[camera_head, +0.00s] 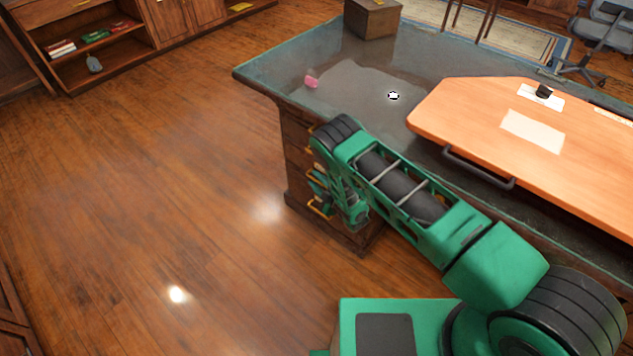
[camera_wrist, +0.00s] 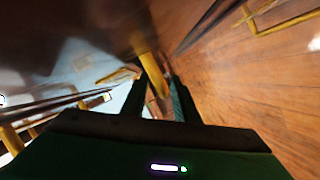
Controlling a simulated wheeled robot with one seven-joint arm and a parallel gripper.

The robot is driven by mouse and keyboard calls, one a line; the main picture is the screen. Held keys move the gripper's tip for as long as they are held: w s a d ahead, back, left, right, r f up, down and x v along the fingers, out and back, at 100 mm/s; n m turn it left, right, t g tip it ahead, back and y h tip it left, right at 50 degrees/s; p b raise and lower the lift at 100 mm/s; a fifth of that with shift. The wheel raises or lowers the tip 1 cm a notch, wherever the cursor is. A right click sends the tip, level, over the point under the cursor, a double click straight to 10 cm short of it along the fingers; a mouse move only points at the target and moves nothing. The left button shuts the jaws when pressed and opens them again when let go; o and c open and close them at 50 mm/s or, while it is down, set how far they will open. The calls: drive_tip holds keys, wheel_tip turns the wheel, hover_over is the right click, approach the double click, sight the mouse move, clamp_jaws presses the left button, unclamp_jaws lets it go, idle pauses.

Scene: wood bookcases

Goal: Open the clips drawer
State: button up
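My arm covers part of this face. I see no readable label, so I cannot tell which drawer is the clips drawer. A lower brass handle (camera_head: 319,210) shows beside my gripper in the head view. In the wrist view, my gripper (camera_wrist: 160,82) has its two dark fingers apart. A yellow brass handle bar (camera_wrist: 151,72) runs between them, with a gap showing beside it. Whether a finger touches the bar is unclear.
The desk's dark top (camera_head: 290,75) overhangs the drawers. An orange board with a dark handle (camera_head: 478,167) lies on it, with a pink item (camera_head: 311,81) and a wooden box (camera_head: 373,17). Open wooden floor (camera_head: 180,190) lies left of the desk.

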clamp_jaws()
idle(1.4)
